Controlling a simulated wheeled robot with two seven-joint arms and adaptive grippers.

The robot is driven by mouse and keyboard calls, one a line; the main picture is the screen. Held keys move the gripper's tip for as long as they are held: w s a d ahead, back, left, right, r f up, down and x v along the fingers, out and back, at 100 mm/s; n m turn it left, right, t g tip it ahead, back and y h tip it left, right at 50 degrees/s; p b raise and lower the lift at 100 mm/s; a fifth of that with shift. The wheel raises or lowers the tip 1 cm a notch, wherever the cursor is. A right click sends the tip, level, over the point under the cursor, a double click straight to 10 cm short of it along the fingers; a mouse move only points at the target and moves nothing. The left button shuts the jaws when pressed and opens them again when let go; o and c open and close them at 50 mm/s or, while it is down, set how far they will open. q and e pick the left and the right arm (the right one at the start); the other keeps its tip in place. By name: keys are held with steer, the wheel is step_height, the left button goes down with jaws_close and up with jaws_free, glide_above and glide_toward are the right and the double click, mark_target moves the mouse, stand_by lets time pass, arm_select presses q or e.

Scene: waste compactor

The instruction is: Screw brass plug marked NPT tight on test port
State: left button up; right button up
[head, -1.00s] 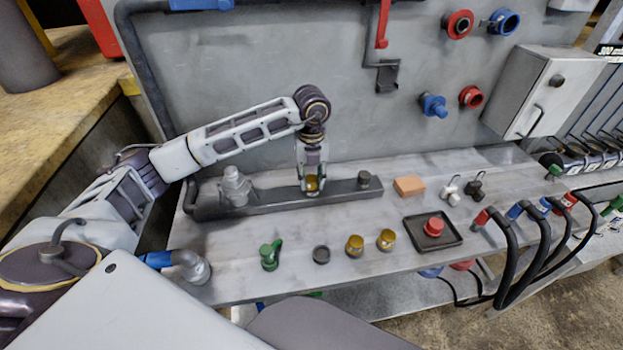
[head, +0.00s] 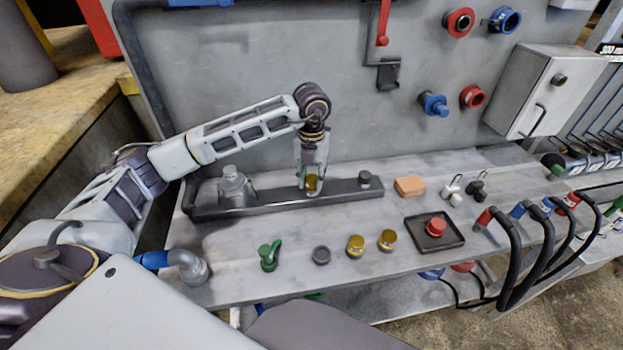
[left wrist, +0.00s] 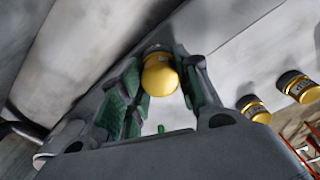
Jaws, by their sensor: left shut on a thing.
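My left gripper (head: 310,180) points down over the dark manifold bar (head: 272,199) at the back of the bench. It is shut on a brass plug (head: 312,184), gold with a dark band. In the left wrist view the same plug (left wrist: 160,76) sits between the green-lined fingers (left wrist: 158,92). The plug is at the bar's top, right of its middle. The test port under it is hidden, so I cannot tell how the threads sit. Two similar brass plugs stand near the bench front, a left one (head: 355,246) and a right one (head: 388,241).
A grey fitting (head: 234,186) and a small grey cap (head: 364,179) stand on the bar. A green valve (head: 269,256), grey ring (head: 321,255), orange block (head: 410,186) and black tray (head: 457,239) with a red knob lie around. The bench between is clear.

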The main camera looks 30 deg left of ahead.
arm_select(q)
steer(key=shift+m, duration=0.7)
arm_select(e)
steer(key=shift+s+f, duration=0.2)
steer(key=shift+f, duration=0.05)
arm_select(q)
steer(key=shift+a+m+b, duration=0.1)
steer(key=shift+m+b, duration=0.2)
arm_select(e)
steer(key=shift+f, duration=0.15)
